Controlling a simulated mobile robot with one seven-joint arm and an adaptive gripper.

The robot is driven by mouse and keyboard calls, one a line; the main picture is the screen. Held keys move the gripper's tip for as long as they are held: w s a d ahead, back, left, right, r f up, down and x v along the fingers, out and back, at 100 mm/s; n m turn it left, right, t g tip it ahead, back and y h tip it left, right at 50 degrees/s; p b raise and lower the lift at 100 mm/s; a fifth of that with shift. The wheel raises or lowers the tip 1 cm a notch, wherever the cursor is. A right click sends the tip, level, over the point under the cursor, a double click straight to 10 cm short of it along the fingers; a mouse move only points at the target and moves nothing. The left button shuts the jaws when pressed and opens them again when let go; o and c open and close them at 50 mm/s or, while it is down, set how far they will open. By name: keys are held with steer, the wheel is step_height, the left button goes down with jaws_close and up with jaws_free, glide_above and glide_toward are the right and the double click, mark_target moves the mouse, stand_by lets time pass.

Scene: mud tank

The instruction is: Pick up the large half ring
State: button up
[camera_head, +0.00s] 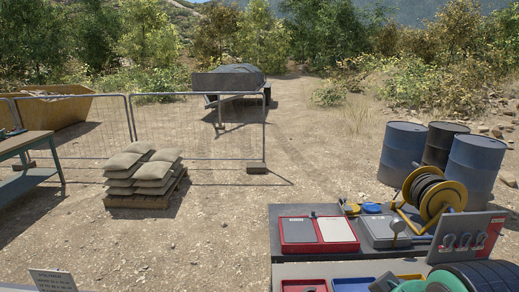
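No thing in view is plainly the large half ring. A grey panel (482,222) at the right of the workbench carries several small, dark, curved pieces (463,242) that look like shackles or half rings. A green curved piece (410,286) shows at the bottom edge, partly cut off by the frame. I cannot tell whether any of these is the large half ring. My gripper is not in view.
The workbench (285,270) holds red trays (282,234), a grey case (380,232), a yellow cable reel (451,198) and a black coil (478,277) at the bottom right. Blue drums (403,150) stand behind. Sandbags (155,165) lie on a pallet at left. Open gravel lies between.

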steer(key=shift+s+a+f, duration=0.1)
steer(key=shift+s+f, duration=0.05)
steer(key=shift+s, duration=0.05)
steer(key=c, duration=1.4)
